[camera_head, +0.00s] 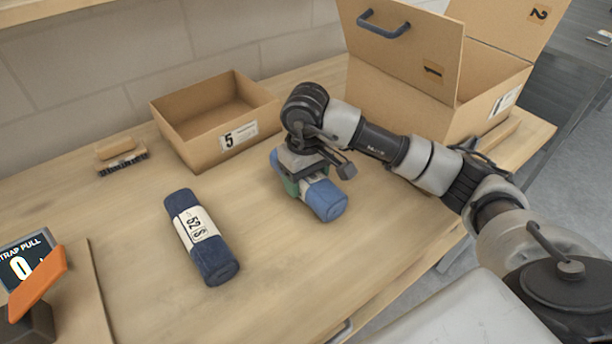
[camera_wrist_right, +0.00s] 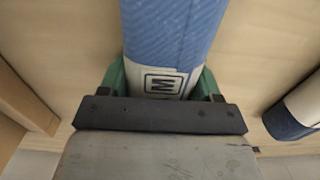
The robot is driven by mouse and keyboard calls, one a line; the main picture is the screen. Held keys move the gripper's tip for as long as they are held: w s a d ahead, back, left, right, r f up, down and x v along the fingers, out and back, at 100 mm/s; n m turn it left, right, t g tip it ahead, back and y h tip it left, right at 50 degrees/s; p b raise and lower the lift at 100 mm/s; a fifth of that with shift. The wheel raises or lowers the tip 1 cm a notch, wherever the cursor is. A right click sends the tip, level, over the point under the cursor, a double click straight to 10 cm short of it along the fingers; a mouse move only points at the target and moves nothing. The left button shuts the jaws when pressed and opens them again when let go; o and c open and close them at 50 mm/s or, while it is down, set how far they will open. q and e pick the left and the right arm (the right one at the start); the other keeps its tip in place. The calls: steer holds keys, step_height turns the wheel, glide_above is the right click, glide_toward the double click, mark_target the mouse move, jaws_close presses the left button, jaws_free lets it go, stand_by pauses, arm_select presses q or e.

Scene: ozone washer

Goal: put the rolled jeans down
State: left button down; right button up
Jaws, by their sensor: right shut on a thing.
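A light blue rolled pair of jeans (camera_head: 328,199) is in my right gripper (camera_head: 306,181), which points down at the middle right of the table. The green fingers are shut around the roll's pale paper band, and the blue end sticks out toward the front. A dark blue roll (camera_head: 216,259) with a white band lies on the table to the left. My left gripper is not in view.
An open empty carton marked 5 (camera_head: 199,152) stands behind the roll. A larger open box marked 1 and 2 (camera_head: 403,98) stands at the back right. A brush (camera_head: 120,153) lies at the back left. An orange-handled device (camera_head: 38,282) is at front left. Bare table (camera_head: 285,270) lies between the rolls.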

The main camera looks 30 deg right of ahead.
steer(key=shift+f, duration=0.15)
steer(key=o, duration=1.2)
steer(key=shift+c, duration=0.2)
step_height(320, 180, up, 12)
steer(key=shift+r, duration=0.15)
